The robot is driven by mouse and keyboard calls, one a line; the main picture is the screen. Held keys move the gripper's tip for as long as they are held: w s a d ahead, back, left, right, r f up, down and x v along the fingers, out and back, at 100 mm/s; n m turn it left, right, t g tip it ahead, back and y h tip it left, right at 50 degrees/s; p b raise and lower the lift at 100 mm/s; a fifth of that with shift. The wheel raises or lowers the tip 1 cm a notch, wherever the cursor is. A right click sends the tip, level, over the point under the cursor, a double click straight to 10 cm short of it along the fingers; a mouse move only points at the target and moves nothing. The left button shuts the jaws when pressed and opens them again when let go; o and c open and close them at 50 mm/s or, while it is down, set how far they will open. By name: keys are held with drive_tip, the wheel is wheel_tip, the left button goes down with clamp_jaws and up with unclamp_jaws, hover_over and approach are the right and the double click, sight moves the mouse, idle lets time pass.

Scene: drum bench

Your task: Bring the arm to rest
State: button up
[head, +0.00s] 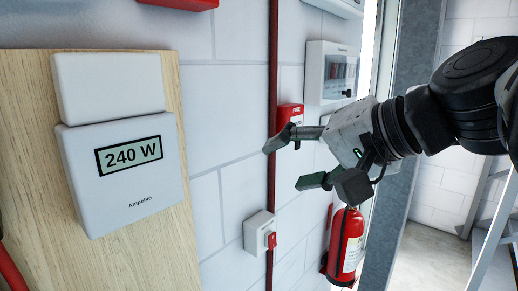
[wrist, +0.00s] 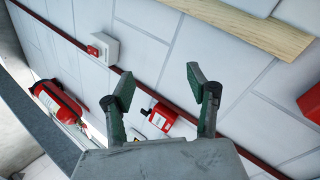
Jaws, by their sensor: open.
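My gripper (head: 286,160) is open and empty, held in the air in front of the white block wall in the head view. My arm comes in from the right edge. In the wrist view both fingers of my gripper (wrist: 160,92) stand apart with only wall, a red pipe and a red call box behind them. Nothing is seen touching the fingers.
A wooden board (head: 190,215) with a white meter (head: 128,180) reading 240 W is at left. A red call box (head: 290,115), a red pipe (head: 273,60), a white switch box (head: 258,232), a panel (head: 333,72) and a fire extinguisher (head: 346,243) are on or by the wall.

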drive_tip(key=s+d+f+n+h+b, duration=0.1)
drive_tip(key=d+f+h, duration=0.3)
drive_tip(key=f, duration=1.2)
drive_tip(key=s+d+f+n+g+h+b, duration=0.1)
drive_tip(key=s+d+f+n+h+b, duration=0.1)
drive_tip(key=d+f, duration=0.9)
wheel_tip(320, 180, down, 5)
drive_tip(key=shift+s+r+g+h, duration=0.1)
drive_tip(key=shift+s+g+h, duration=0.35)
drive_tip(key=shift+h, duration=0.75)
drive_tip(key=shift+s+t, duration=0.1)
drive_tip(key=shift+t, duration=0.15)
